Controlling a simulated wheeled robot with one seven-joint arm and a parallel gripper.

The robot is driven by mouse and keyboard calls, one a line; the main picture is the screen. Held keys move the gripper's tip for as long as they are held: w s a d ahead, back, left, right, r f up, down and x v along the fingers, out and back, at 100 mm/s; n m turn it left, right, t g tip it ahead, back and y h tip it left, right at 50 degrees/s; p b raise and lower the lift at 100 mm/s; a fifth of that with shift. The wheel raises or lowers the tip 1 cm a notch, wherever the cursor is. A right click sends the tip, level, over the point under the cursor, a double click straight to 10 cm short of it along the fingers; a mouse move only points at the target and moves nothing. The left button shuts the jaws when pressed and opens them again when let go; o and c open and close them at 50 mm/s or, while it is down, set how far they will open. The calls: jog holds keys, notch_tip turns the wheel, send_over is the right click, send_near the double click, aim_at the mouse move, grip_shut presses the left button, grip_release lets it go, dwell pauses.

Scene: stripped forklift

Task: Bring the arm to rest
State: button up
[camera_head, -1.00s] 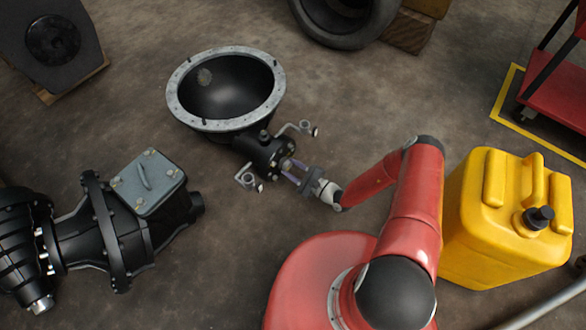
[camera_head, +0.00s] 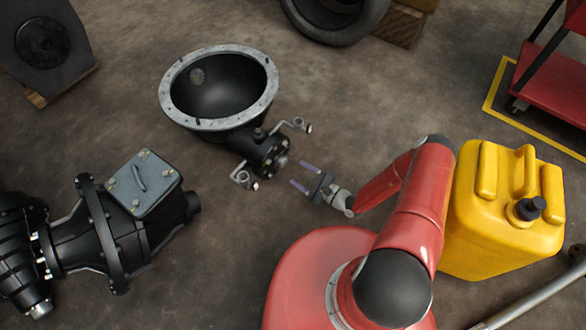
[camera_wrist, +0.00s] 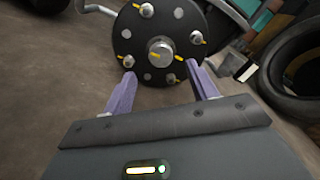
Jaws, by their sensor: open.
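My gripper (camera_head: 302,176) is open and empty, with its two purple fingers spread. It points left toward the bolted flange end of a black bell-shaped housing (camera_head: 198,125) with a grey rim, and a gap of floor lies between them. In the wrist view my gripper (camera_wrist: 160,82) faces the round black flange (camera_wrist: 150,22), which has several bolts with yellow marks and a central hub. My red arm is bent, with its elbow near the yellow canister.
A yellow canister (camera_head: 500,215) stands close to the right of my arm. A gearbox assembly (camera_head: 70,240) lies at left. A tyre (camera_head: 335,20) is at the back and a red cart (camera_head: 555,80) at back right. Floor between housing and cart is clear.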

jog(key=shift+v, duration=0.8)
jog(key=shift+r, duration=0.1)
jog(key=s+d+r+n+g+h+p, duration=0.15)
jog(key=r+n+g, duration=0.5)
jog(key=r, duration=0.95)
jog(key=s+r+n+g+h+p, duration=0.15)
jog(key=r+n+g, duration=0.55)
jog(key=r, duration=1)
jog(key=s+d+r+n+t+h+p, duration=0.1)
jog(key=s+d+r+t+h, duration=0.1)
jog(key=s+r, duration=0.4)
jog(key=s+d+r+n+t+h, duration=0.2)
jog(key=s+r+h, duration=0.3)
jog(key=r, duration=0.5)
jog(key=s+d+r+n+t+h+p, duration=0.1)
jog(key=s+d+r+t+h, duration=0.2)
jog(key=s+r, duration=0.3)
notch_tip(320, 180, up, 2)
jog(key=shift+s+r+t+h+p, duration=0.2)
jog(key=shift+s+t+h+p, duration=0.15)
jog(key=shift+t+h, duration=0.25)
